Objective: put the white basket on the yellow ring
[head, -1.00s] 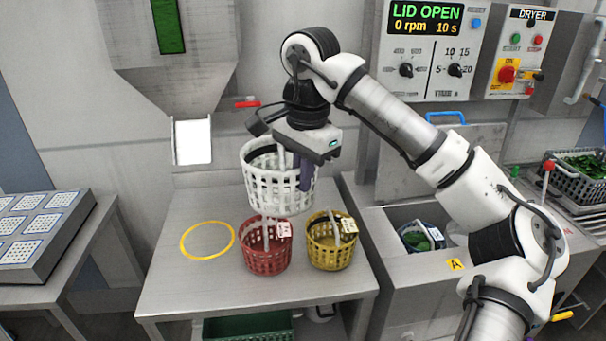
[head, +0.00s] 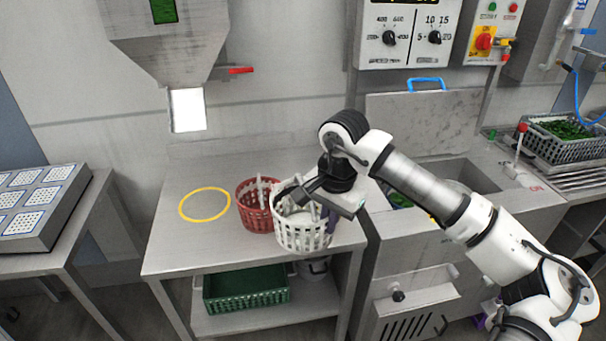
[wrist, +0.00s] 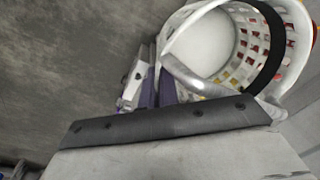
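The white basket (head: 302,238) hangs from my gripper (head: 328,212), over the front right part of the steel table. It covers the place where the yellow basket stood. My gripper is shut on it, apparently at the handle; the fingertips are partly hidden. In the wrist view the white basket (wrist: 232,42) and its pale handle (wrist: 190,82) lie just beyond the purple fingers (wrist: 160,92). The yellow ring (head: 205,204) lies flat and empty on the table, to the left of the basket.
A red basket (head: 254,214) stands between the ring and the white basket, very close to the latter. A green crate (head: 246,288) sits on the shelf below. A chute (head: 187,110) hangs behind the ring. The table's left part is clear.

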